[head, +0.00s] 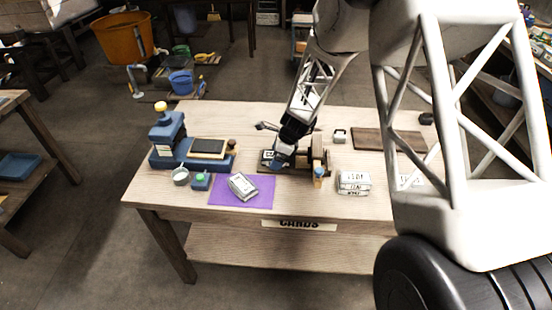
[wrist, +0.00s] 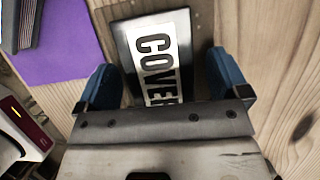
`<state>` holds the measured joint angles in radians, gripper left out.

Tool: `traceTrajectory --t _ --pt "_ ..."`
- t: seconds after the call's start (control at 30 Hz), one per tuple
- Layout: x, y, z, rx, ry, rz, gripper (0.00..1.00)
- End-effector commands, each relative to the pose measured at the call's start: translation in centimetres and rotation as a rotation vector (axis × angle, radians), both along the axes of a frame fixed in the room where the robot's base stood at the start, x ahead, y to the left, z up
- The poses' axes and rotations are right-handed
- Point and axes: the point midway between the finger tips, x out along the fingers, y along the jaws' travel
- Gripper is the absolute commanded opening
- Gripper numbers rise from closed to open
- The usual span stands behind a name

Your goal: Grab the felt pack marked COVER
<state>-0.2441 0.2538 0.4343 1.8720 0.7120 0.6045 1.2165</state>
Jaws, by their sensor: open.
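My gripper (wrist: 163,82) is open, with one blue finger on each side of the pack. Small gaps show between the fingers and the pack, and its near end is hidden behind my gripper's body. In the head view my gripper (head: 281,160) is low over the pack (head: 265,155), which is partly covered by it.
A purple mat (head: 228,197) with a grey-white pack (head: 243,186) lies to the left. A blue machine (head: 168,140) stands at the table's left end. A wooden fixture (head: 318,158) is close on the right, with a stack of white labelled blocks (head: 354,182) beyond it.

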Motion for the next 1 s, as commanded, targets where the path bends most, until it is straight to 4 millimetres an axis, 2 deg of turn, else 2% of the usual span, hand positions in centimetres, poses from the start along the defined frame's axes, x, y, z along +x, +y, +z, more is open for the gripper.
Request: traceTrajectory --t 0.1,0.47,0.77,1.0 --pt "0.0 0.0 0.0 0.0 0.0 0.0 0.94" --pt "0.0 0.0 0.0 0.0 0.0 0.0 0.38" --pt "0.0 0.0 0.1 0.0 0.0 0.0 0.37" --pt "0.1 0.0 1.7 0.0 -0.003 0.0 0.37"
